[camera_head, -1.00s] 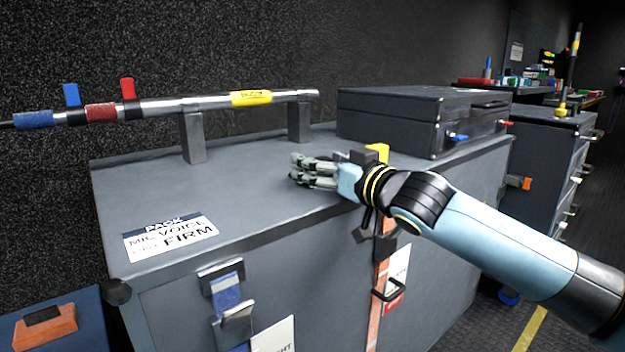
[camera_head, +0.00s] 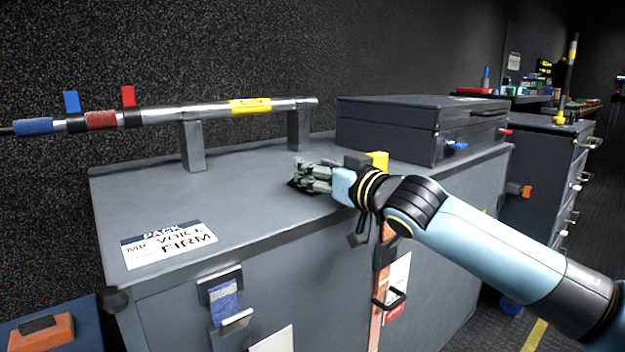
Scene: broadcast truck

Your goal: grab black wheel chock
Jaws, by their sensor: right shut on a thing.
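My right gripper (camera_head: 314,176) is over the grey case top near its front edge, with its fingers closed. A small dark piece, which I take to be the black wheel chock (camera_head: 300,187), shows under and beside the fingers. Most of it is hidden by the hand, so I cannot tell its full shape or whether it still touches the case top. My left gripper is not in view.
The large grey case (camera_head: 250,205) carries a label (camera_head: 168,244) at its left and a closed dark case (camera_head: 415,125) at its back right. A silver pole (camera_head: 210,107) lies on two raised supports behind the hand.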

